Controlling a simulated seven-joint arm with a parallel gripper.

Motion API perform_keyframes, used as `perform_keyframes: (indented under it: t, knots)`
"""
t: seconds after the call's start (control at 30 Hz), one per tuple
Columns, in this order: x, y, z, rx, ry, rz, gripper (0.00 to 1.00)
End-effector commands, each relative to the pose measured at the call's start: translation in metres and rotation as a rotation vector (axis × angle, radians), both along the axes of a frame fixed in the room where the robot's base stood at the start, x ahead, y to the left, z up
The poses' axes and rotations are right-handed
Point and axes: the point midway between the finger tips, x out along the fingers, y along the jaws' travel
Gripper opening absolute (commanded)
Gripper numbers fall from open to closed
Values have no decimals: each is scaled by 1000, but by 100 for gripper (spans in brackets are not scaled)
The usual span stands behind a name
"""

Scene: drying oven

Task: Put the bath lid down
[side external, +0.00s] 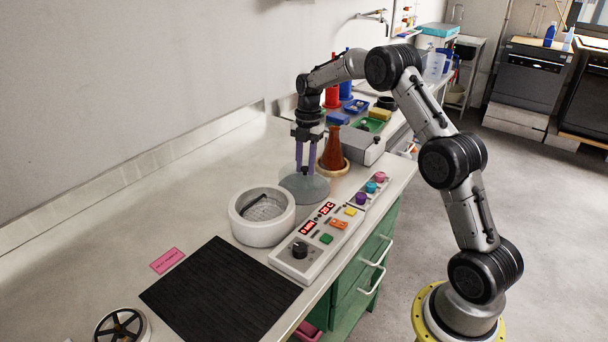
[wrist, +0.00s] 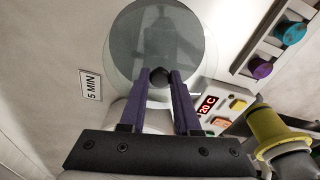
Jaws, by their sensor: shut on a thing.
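The bath lid (side external: 312,190) is a clear, greyish round disc with a dark knob. My gripper (side external: 307,173) points down and is shut on the knob. In the wrist view the lid (wrist: 135,48) lies beyond the fingertips, with the black knob between the purple fingers of my gripper (wrist: 160,77). The lid is low over the bench, behind and right of the bath; I cannot tell whether it touches the bench. The white round bath (side external: 240,222) stands uncovered, with a mesh basket and a dark bar inside.
A control panel (side external: 290,262) with displays and buttons stands right of the bath. A brown flask (side external: 334,148) stands close behind the lid. A black mat (side external: 220,290) lies in front. A "5 MIN" label (wrist: 91,86) lies beside the lid. The bench to the left is clear.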

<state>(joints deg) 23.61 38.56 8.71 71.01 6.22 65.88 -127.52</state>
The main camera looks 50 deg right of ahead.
Motion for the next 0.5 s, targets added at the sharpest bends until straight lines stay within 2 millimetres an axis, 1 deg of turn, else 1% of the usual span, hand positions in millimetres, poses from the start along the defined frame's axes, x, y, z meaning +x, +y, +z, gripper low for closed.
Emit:
perform_keyframes:
  t: [0.17,0.33,0.4,0.5]
  knots:
    - [7,-3,-9,0,-1,0,0]
    - [6,-2,-33,0,1,0,0]
    - [6,-2,-37,0,-1,1,0]
    - [7,-2,-37,-1,-2,1,0]
